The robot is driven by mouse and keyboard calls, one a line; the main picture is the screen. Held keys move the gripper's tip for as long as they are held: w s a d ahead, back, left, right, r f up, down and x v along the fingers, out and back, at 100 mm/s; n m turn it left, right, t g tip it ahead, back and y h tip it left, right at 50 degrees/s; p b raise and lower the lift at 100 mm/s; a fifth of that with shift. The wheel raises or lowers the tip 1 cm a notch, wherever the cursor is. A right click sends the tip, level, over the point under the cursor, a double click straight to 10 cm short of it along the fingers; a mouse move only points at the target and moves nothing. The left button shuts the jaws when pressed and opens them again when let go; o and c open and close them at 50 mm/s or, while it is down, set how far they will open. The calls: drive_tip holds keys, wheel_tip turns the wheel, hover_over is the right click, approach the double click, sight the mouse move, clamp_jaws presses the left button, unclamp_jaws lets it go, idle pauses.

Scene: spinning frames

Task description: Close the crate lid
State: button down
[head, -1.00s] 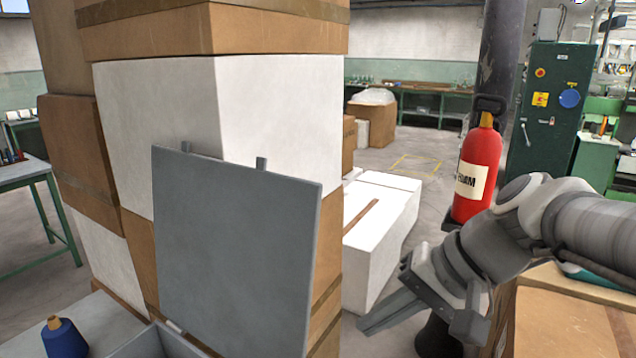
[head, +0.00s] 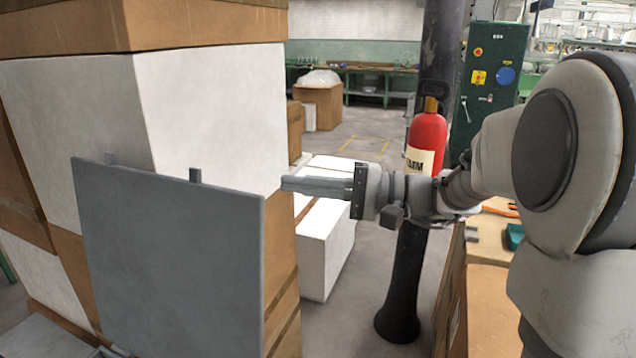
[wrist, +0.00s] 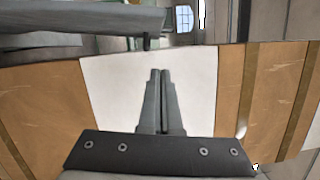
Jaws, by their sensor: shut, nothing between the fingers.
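The crate lid (head: 170,265) is a flat grey panel standing upright in the head view, with two small tabs at its top edge. Only a sliver of the grey crate rim (head: 108,352) shows at the bottom edge, so its inside is hidden. My gripper (head: 284,184) is shut and empty, pointing left, just beyond the lid's upper right corner in the picture. I cannot tell whether it touches the lid. In the wrist view the shut fingers (wrist: 160,74) point toward a white and brown box stack. A grey slab at the upper left there may be the lid.
A tall stack of brown and white boxes (head: 220,105) stands close behind the lid. A red extinguisher (head: 425,140) is behind my arm, beside a dark column (head: 405,280). White boxes (head: 325,240) lie on the floor. A brown box (head: 490,310) is at lower right.

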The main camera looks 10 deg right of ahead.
drive_tip(key=s+a+p, duration=0.1)
drive_tip(key=s+a, duration=0.1)
drive_tip(key=a, duration=0.4)
drive_tip(key=shift+a+r, duration=0.2)
drive_tip(key=shift+r, duration=0.25)
drive_tip(key=shift+s, duration=0.1)
